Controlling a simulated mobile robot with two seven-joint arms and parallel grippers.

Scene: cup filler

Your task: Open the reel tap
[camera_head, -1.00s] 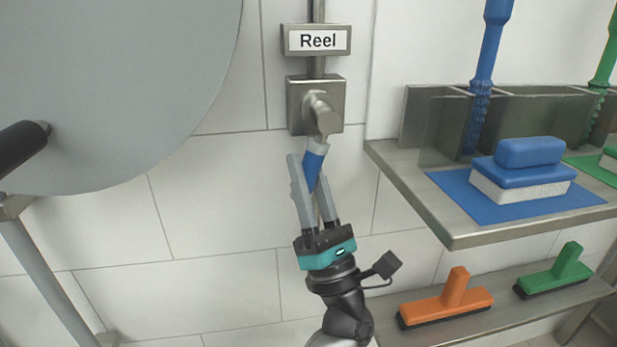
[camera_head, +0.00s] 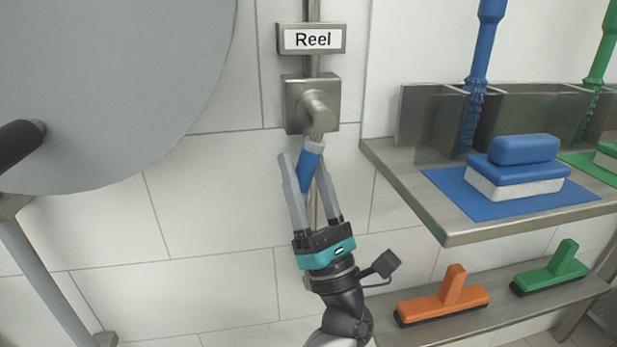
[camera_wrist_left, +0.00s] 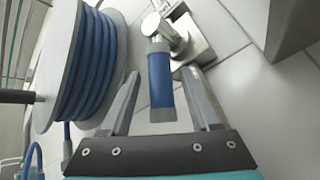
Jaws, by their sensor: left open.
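The reel tap is a square metal plate (camera_head: 293,108) on the tiled wall, under a "Reel" sign (camera_head: 311,39). Its lever has a blue grip (camera_head: 310,168) that hangs down, slightly tilted to the left at its lower end. In the left wrist view the blue grip (camera_wrist_left: 161,82) lies between the two fingers, with a gap on each side. My left gripper (camera_head: 300,158) is open below the tap, its fingers pointing up on either side of the grip. My right gripper is not in view.
A big grey reel disc (camera_head: 110,80) fills the upper left; the wrist view shows its blue hose (camera_wrist_left: 95,60). A metal shelf (camera_head: 450,226) at right holds a blue brush on a mat (camera_head: 450,185). A lower shelf holds orange (camera_head: 445,300) and green (camera_head: 552,272) squeegees.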

